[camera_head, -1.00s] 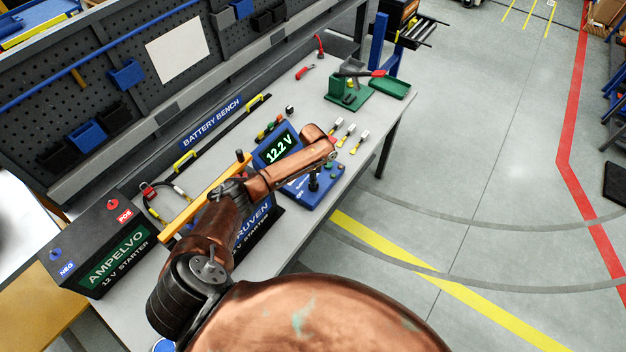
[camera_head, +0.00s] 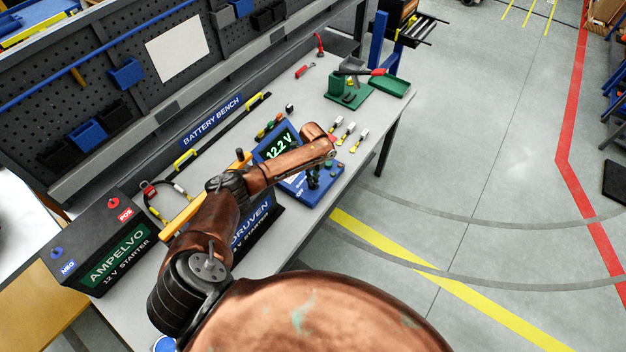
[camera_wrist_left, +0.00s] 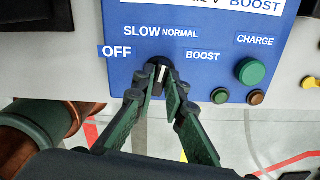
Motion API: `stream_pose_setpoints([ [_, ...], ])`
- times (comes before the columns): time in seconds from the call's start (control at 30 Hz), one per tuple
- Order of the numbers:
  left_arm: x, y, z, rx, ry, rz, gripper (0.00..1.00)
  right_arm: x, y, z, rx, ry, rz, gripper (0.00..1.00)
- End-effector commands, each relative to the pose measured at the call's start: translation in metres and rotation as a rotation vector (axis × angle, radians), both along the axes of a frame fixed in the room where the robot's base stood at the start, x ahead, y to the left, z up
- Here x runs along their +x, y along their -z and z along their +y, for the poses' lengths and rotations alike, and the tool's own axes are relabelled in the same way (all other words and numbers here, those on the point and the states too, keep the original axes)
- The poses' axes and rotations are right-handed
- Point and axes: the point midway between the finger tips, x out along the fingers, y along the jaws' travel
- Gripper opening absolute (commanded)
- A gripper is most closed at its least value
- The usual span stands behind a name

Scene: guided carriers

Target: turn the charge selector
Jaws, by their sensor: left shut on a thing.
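The blue charger (camera_head: 325,193) stands on the bench, and its display (camera_head: 279,146) reads 12.2 V, partly behind my left arm. Its blue panel (camera_wrist_left: 200,50) fills the upper part of the left wrist view. The charge selector (camera_wrist_left: 163,73) is a small dark knob with a white pointer line. The labels OFF, SLOW, NORMAL and BOOST sit around it. The line stands nearly upright; which label it marks is hard to tell. My left gripper (camera_wrist_left: 163,88) is shut on the selector, one finger at each side. It also shows small over the charger (camera_head: 313,178). My right gripper is out of view.
A green CHARGE button (camera_wrist_left: 250,71) and smaller green and brown buttons lie right of the selector. A black AMPELVO battery (camera_head: 105,245) and a DRUVEN battery (camera_head: 252,228) stand on the bench. A green stand (camera_head: 350,92) is at the far end.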

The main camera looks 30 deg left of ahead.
Motion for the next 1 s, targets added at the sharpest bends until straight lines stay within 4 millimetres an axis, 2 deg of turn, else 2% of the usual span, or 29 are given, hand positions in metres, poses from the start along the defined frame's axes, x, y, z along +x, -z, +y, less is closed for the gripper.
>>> stream_pose_setpoints([
  [0.33,0.0013,-0.001,0.0001,0.0,0.146,-0.002,0.0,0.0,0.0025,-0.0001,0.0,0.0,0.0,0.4],
  [0.9,0.0013,-0.0012,-0.0001,0.0,0.172,-0.002,0.0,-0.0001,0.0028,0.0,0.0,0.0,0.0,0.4],
  [0.93,0.0013,-0.0012,-0.0001,0.0,0.172,-0.002,0.13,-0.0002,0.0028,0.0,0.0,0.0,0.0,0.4],
  [1.0,0.0012,-0.0011,-0.0002,0.0,0.172,-0.002,0.18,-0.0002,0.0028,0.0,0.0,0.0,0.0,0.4],
])
